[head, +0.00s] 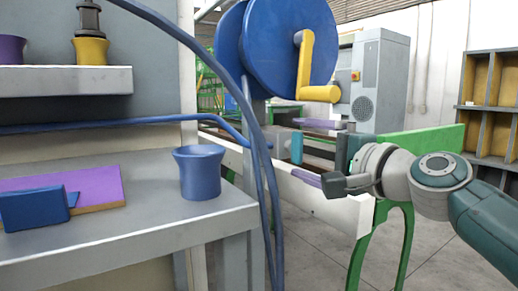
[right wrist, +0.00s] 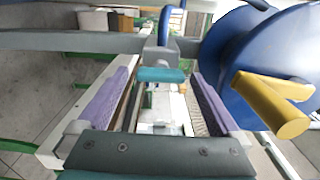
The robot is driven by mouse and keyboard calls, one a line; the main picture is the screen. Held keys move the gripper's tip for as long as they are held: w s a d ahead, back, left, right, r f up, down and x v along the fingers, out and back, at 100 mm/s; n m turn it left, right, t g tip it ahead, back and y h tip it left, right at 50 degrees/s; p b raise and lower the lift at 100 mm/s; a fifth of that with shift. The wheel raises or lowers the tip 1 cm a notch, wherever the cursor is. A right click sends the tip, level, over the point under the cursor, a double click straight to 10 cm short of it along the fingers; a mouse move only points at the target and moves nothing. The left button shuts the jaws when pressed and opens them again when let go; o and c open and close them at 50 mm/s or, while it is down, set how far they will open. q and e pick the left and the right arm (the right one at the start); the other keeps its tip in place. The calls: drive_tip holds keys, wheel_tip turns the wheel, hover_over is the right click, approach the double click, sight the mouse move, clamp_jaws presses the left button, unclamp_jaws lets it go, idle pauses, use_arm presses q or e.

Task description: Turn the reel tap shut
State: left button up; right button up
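The reel tap (head: 283,143) has a grey body and a blue-teal handle (head: 297,148), below the big blue reel. In the right wrist view the teal handle (right wrist: 161,75) lies crosswise, in front of the grey tap body (right wrist: 164,55). My right gripper (head: 293,151) comes in from the right and is open. Its two purple fingers (right wrist: 163,82) point at the tap, with the handle between them near the tips. Gaps show on both sides, and I see no contact. My left gripper is not in view.
The blue reel (head: 284,42) with its yellow crank (head: 306,70) is close above the right gripper. A blue hose (head: 215,66) hangs in front of the bench (head: 130,232). A blue cup (head: 200,172) stands at the bench's right edge.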

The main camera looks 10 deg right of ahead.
drive_tip(key=shift+s, duration=0.1)
drive_tip(key=p+v, duration=0.2)
drive_tip(key=v, duration=0.7)
drive_tip(key=shift+s+d, duration=0.15)
drive_tip(key=shift+s, duration=0.2)
